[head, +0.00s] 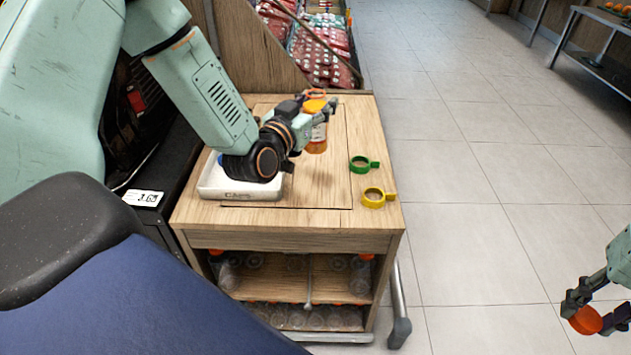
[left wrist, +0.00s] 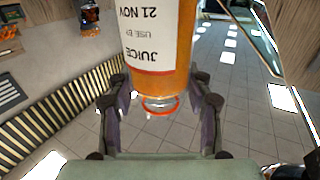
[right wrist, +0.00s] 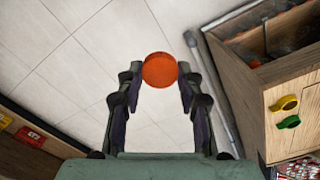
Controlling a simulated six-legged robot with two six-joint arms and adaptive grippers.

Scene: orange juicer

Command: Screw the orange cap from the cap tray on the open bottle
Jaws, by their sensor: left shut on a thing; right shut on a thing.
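My left gripper (head: 318,106) is shut on the bottle (head: 317,140) over the wooden cart top. The bottle holds orange juice and has a white label, also seen in the left wrist view (left wrist: 152,40). Its neck end, with a red-orange ring, lies between the left fingers. I cannot tell whether its base touches the cart. My right gripper (head: 596,322) is shut on the orange cap (head: 585,319), well right of the cart and over the floor. The cap (right wrist: 160,70) sits between the right fingertips. The white tray (head: 208,188) is on the cart, partly hidden by my left arm.
A green ring with a handle (head: 360,165) and a yellow one (head: 374,198) lie on the cart's right side. Clear bottles (head: 318,318) fill the shelves below. Red packs (head: 325,62) stand behind. Open tiled floor (head: 480,220) separates the cart from my right gripper.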

